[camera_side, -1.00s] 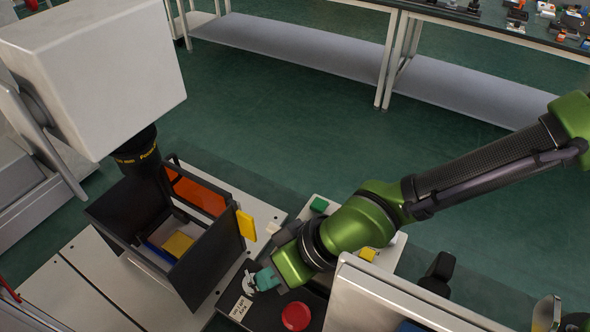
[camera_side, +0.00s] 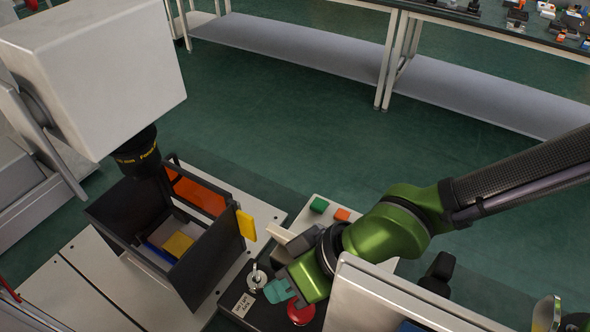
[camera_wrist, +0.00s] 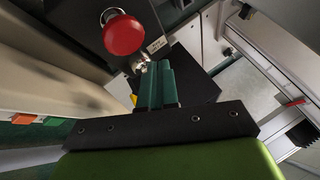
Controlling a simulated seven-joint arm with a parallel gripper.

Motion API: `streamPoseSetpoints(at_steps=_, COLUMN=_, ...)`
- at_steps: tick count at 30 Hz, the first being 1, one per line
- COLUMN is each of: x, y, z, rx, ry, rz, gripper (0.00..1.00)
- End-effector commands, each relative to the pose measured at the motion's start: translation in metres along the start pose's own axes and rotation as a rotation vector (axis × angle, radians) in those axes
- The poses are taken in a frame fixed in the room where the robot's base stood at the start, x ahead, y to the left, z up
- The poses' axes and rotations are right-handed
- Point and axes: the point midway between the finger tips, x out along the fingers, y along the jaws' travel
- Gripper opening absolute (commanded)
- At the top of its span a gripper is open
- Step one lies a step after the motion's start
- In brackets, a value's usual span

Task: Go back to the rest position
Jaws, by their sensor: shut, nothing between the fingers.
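My gripper (camera_side: 280,289) has teal fingers on a green and black wrist and is over the dark control panel (camera_side: 239,318) in the side view. Its fingers (camera_wrist: 158,84) are together and empty in the wrist view. A metal key switch (camera_side: 257,279) stands on the panel beside the fingertips, with a small gap in the side view. The red button (camera_side: 301,314) is partly hidden below my wrist; it shows whole in the wrist view (camera_wrist: 123,36). A small printed label (camera_side: 242,306) lies beside the key switch.
A black open-topped enclosure (camera_side: 180,285) with an orange window (camera_side: 200,196) and a yellow handle (camera_side: 246,224) stands left of my gripper. Green (camera_side: 319,205) and orange (camera_side: 342,214) buttons sit behind my wrist. A pale monitor-like casing (camera_side: 395,300) is close at right.

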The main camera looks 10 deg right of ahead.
Motion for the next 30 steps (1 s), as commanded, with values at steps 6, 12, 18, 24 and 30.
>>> streamPoseSetpoints(at_steps=6, x=-0.041, y=-0.015, z=0.008, rx=-0.005, ry=0.002, rz=-0.003, gripper=0.0)
streamPoseSetpoints(at_steps=12, x=-0.061, y=-0.023, z=0.013, rx=-0.004, ry=-0.002, rz=-0.002, gripper=0.0)
streamPoseSetpoints(at_steps=18, x=-0.069, y=-0.004, z=0.034, rx=-0.03, ry=-0.079, rz=0.05, gripper=0.0)
streamPoseSetpoints(at_steps=24, x=-0.141, y=0.087, z=0.024, rx=0.086, ry=-0.046, rz=0.192, gripper=0.0)
streamPoseSetpoints(at_steps=30, x=-0.233, y=0.177, z=0.037, rx=0.306, ry=0.066, rz=0.317, gripper=0.0)
